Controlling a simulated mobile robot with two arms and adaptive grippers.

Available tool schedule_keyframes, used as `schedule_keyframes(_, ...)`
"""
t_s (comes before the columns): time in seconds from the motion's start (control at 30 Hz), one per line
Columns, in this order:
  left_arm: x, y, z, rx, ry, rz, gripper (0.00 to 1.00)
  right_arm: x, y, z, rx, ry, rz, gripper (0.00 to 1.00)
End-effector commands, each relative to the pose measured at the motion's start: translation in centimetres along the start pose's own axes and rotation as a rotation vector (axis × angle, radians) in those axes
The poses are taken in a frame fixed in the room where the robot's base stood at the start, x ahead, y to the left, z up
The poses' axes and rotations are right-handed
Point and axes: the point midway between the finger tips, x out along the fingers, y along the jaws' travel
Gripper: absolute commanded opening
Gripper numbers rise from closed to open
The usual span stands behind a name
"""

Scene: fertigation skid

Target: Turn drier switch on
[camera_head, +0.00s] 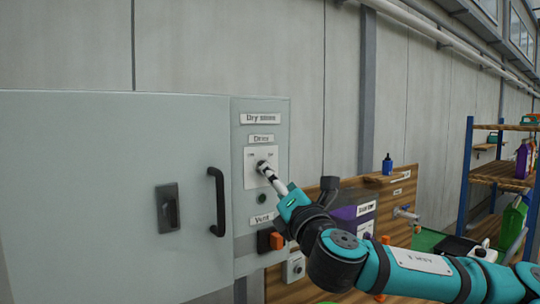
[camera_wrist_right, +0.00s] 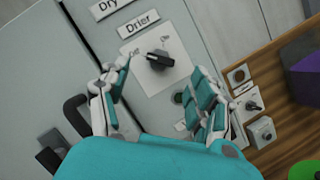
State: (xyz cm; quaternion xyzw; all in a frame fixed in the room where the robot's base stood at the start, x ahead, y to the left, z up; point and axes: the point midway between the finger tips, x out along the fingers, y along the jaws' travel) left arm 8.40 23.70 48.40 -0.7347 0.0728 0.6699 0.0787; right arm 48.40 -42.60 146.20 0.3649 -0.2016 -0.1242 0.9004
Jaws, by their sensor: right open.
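The drier switch is a black rotary knob (camera_wrist_right: 158,61) on a white plate (camera_wrist_right: 150,82) under a "Drier" label (camera_wrist_right: 139,23). In the right wrist view, "Off" is printed left of the knob and another mark is above it. I cannot tell for sure which mark the knob points to. My right gripper (camera_wrist_right: 161,72) is open, with one finger on each side of the plate and the knob between and beyond them. In the head view the right gripper (camera_head: 265,170) reaches the plate (camera_head: 253,155) and covers the knob. My left gripper is not in view.
A grey cabinet (camera_head: 90,190) has a black door handle (camera_head: 217,202) left of the plate. A "Vent" label (camera_head: 261,219) and an orange-and-black control (camera_head: 270,240) are below.

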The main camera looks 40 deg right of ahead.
Motion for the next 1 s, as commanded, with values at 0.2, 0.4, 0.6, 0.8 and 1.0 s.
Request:
schedule_keyframes(0.2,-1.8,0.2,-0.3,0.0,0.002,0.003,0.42,4.0,0.2,0.1,0.002,0.0,-0.001,0.63)
schedule_keyframes(0.4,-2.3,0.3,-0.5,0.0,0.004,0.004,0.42,5.5,0.1,0.0,0.001,0.0,0.0,0.63)
schedule_keyframes(0.6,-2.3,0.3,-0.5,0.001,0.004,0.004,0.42,5.6,0.0,-0.1,0.0,0.0,0.0,0.63)
schedule_keyframes(0.8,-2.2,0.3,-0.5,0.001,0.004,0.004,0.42,5.6,0.0,0.0,0.0,0.0,0.0,0.52)
schedule_keyframes(1.0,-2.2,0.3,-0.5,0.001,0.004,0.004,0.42,5.6,0.0,0.0,0.0,0.0,-0.001,0.26)
